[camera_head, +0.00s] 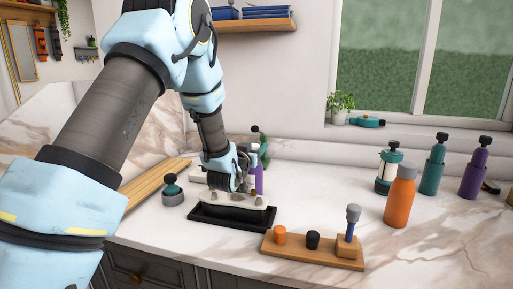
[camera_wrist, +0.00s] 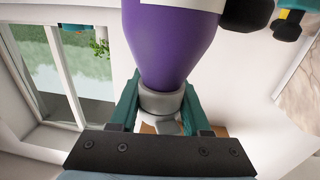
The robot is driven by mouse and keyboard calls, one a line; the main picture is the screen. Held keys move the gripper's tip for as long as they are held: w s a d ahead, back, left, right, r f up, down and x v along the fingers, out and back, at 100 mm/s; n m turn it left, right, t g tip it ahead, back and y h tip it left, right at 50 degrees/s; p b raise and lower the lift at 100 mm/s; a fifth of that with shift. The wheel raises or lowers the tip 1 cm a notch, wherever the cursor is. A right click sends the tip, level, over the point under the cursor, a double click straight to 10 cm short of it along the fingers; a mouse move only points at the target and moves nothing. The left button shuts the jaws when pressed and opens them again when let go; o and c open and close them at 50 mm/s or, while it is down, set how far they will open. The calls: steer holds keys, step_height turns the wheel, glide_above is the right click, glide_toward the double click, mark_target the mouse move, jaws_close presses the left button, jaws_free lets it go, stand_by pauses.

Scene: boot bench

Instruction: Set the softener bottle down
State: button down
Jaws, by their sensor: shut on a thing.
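The held bottle, which I take as the softener bottle, is purple with a white label and a light grey collar. It fills the top middle of the wrist view (camera_wrist: 172,45). My gripper (camera_wrist: 160,100) is shut on it at the collar, with a teal finger on each side. In the head view the bottle (camera_head: 260,180) is partly hidden behind my gripper (camera_head: 246,172), just behind the black tray. I cannot tell whether its base touches the counter.
The black tray (camera_head: 203,221) lies in front, with a wooden board (camera_head: 300,253) of small items at its right. An orange bottle (camera_head: 400,197), teal bottle (camera_head: 432,172) and another purple bottle (camera_head: 475,174) stand right. The middle-right counter (camera_head: 325,190) is clear.

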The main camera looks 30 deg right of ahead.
steer(key=shift+f, duration=0.1)
steer(key=shift+c, duration=2.1)
jaws_free()
steer(key=shift+o, duration=0.3)
steer(key=b+v, duration=0.4)
steer(key=v, duration=0.8)
